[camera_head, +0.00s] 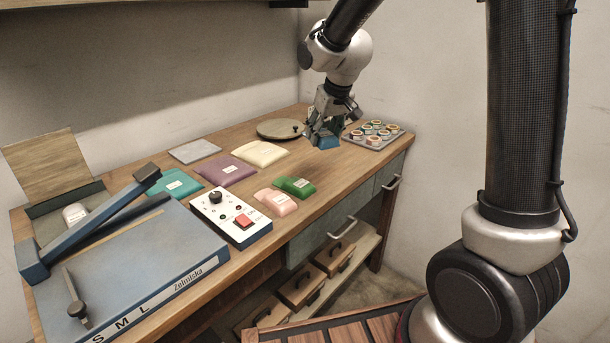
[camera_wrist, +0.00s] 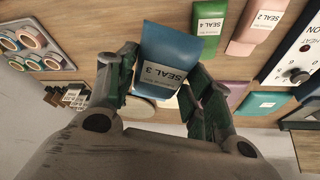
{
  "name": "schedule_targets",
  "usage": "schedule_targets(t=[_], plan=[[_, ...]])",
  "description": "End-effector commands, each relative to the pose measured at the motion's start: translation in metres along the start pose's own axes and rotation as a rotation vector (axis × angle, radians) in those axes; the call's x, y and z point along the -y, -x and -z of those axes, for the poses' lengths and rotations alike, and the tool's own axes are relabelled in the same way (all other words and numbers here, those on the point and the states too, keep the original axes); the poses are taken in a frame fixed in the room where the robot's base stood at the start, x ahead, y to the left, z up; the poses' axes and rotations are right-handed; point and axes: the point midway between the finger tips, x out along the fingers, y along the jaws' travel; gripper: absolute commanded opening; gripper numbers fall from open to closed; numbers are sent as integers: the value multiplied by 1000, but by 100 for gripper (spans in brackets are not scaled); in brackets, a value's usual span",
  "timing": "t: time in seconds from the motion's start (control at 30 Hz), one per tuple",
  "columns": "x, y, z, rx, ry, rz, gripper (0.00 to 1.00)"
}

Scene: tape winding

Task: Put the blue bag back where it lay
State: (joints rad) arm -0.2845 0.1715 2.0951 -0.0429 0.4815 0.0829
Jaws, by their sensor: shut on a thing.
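The blue bag (camera_wrist: 166,60), labelled "SEAL 3", is held between the fingers of my gripper (camera_wrist: 165,85) in the wrist view. In the head view, my gripper (camera_head: 326,128) is at the far right part of the bench, pointing down, with the blue bag (camera_head: 327,143) at its fingertips. The bag is close to the bench top; I cannot tell whether it touches the wood. The gripper hides part of the bag.
A green bag (camera_head: 294,187) and a pink bag (camera_head: 276,201) lie near the front edge. Cream (camera_head: 260,153), purple (camera_head: 230,170) and teal (camera_head: 174,184) bags lie behind. A tape-roll tray (camera_head: 395,137) is right of the gripper, a round disc (camera_head: 279,128) left. Bare wood lies between.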

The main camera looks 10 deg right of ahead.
Motion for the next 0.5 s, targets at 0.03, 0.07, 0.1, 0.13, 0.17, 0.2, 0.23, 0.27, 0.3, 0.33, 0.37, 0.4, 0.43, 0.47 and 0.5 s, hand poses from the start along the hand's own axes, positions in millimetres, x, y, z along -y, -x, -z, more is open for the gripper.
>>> schedule_targets(t=[0.03, 0.07, 0.1, 0.13, 0.17, 0.2, 0.23, 0.27, 0.3, 0.33, 0.37, 0.4, 0.43, 0.47, 0.5], plan=[[0, -2, -1, 1, 0, 0, 23], [0, -6, -3, 2, 0, 0, 23], [0, -12, -5, 4, 0, 0, 23], [0, -17, -8, 5, 0, 0, 23], [0, -23, -10, 5, -1, 0, 23], [0, -31, -14, 5, -1, 0, 23], [0, -36, -16, 6, -1, -1, 23], [0, -41, -18, 4, -1, -1, 23], [0, -47, -21, 5, 0, -1, 23], [0, -51, -22, 4, 0, -1, 23], [0, -54, -23, 3, 0, -1, 23], [0, -56, -24, 2, 0, -1, 23], [0, -59, -24, 1, 0, -1, 23], [0, -62, -26, 2, 0, -1, 23], [0, -68, -29, 4, 0, -1, 23]])
